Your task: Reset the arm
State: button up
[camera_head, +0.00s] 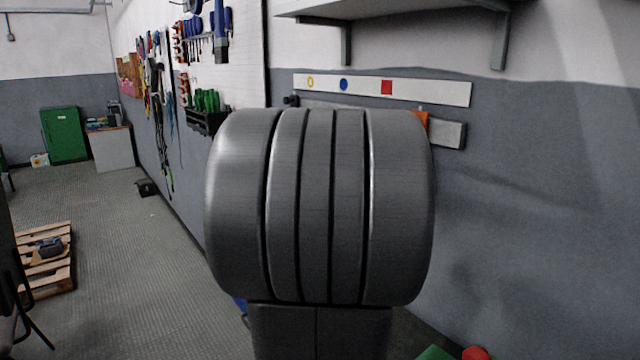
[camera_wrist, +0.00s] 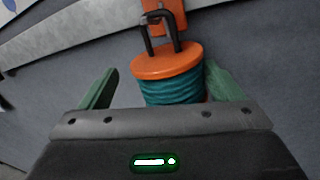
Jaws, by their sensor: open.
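My gripper (camera_wrist: 160,92) shows in the wrist view with its two green fingers spread apart.
A white strip (camera_head: 430,92) with a yellow ring, a blue dot and a red square is on the wall above a grey rail (camera_head: 450,135). A shelf (camera_head: 400,8) juts out above. A tool board lines the left wall. A wooden pallet (camera_head: 60,285) lies on the floor at left.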

jog(key=shift+w+d+r, duration=0.15)
jog(key=shift+w+d, duration=0.25)
jog(key=shift+w, duration=0.2)
jog(key=shift+s+a+p, duration=0.1)
jog(key=shift+s+p, duration=0.05)
jog(key=shift+p, duration=0.25)
jog(key=shift+a, duration=0.1)
